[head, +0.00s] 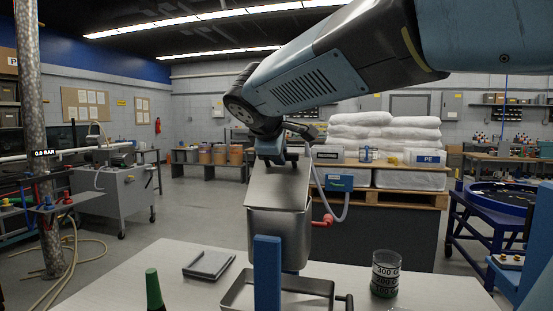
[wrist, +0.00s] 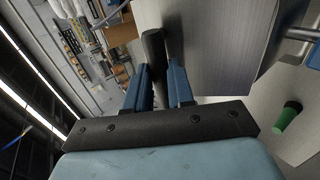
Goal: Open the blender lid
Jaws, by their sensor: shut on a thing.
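The blender (head: 278,240) is a grey metal hopper on the table, behind a blue post (head: 267,275). Its lid (head: 278,188) is a flat grey plate that slopes, with its far edge looking higher than its near edge. I cannot tell how wide any gap under it is. My gripper (head: 284,155) is at the lid's far edge, partly hidden by my arm. In the wrist view its blue fingers (wrist: 158,72) are closed on a dark bar, the lid handle (wrist: 153,48), beside the lid's grey surface (wrist: 215,40).
A shallow metal tray (head: 322,287) lies in front of the hopper. A flat grey item (head: 209,263) lies left. A red handle (head: 325,219) sticks out right of the hopper.

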